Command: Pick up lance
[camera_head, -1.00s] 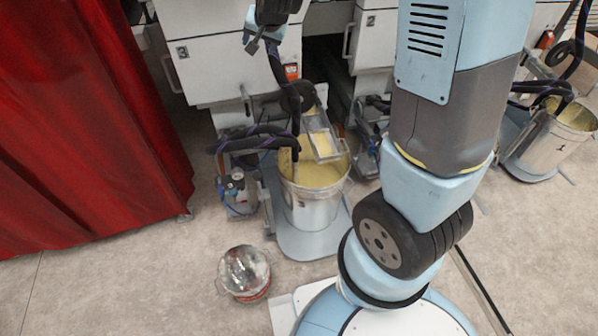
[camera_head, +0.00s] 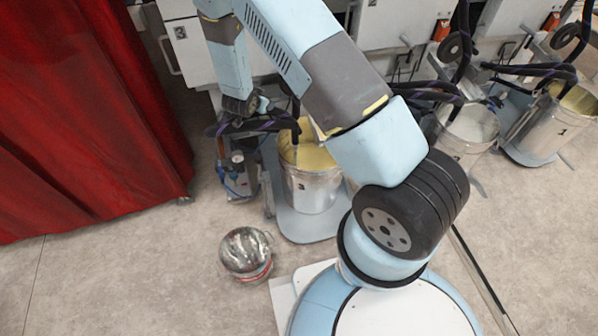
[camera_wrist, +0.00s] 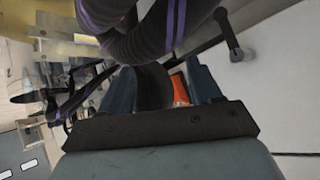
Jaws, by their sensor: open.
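The lance shows only in part. Its dark hoses with purple stripes (camera_head: 262,124) loop beside the bucket marked 3 (camera_head: 308,190), and a dark length dips into the yellow coating; my arm hides some of it. My gripper (camera_head: 258,104) is just above and left of the bucket, close to the hoses. In the wrist view my gripper's two fingers (camera_wrist: 150,88) stand apart. A dark rounded piece (camera_wrist: 153,82) shows between them, and striped hoses (camera_wrist: 165,35) cross close above. I cannot tell whether the fingers touch anything.
A red curtain (camera_head: 85,120) hangs at left. A small metal pot (camera_head: 245,252) stands on the floor near my base. More buckets, one with pale coating (camera_head: 470,130) and one marked 1 (camera_head: 545,125), stand at right. White machine cabinets (camera_head: 400,30) line the back.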

